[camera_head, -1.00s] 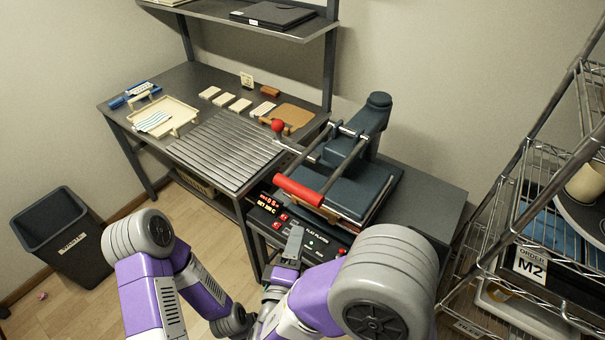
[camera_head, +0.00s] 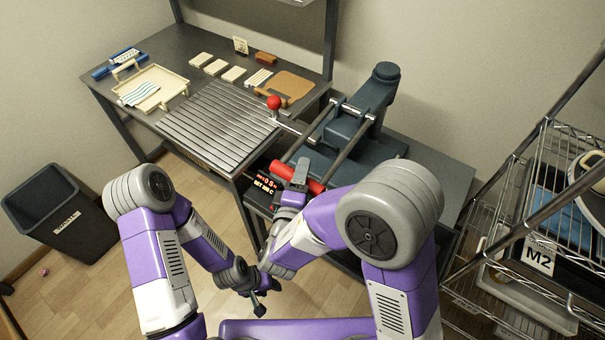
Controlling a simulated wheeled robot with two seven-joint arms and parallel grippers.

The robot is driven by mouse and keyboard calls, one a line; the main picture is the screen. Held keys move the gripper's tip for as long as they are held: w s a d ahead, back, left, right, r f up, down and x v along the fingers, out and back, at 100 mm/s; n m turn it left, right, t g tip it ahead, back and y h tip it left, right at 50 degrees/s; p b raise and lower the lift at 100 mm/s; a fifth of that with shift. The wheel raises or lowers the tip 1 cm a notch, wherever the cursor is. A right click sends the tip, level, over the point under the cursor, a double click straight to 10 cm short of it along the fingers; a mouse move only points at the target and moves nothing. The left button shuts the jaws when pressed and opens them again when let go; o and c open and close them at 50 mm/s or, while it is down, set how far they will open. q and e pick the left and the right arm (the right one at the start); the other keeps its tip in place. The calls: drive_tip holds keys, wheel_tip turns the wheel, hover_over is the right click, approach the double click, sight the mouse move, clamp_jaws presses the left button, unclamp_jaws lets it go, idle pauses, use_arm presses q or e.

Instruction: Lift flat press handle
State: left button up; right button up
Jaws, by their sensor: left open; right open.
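The flat press (camera_head: 384,118) stands on the dark side table, with its upper part down. Its red handle (camera_head: 316,186) is a horizontal bar at the front, joined to two metal arms. My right gripper (camera_head: 301,171) is at the handle, its grey fingers overlapping the bar's middle and hiding part of it. It is open; I cannot tell whether it touches the bar. My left gripper (camera_head: 258,304) is open and low in front of the table, well away from the press. My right arm hides much of the press's front panel.
A slatted grey surface (camera_head: 222,125) lies left of the press, beside a red-knobbed lever (camera_head: 274,102). A cream tray (camera_head: 150,92) sits further left. A wire rack (camera_head: 540,220) stands close on the right. A dark bin (camera_head: 60,213) stands on the floor at left.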

drive_tip(key=shift+w, duration=0.1)
clamp_jaws()
idle(0.3)
drive_tip(key=shift+r, duration=0.1)
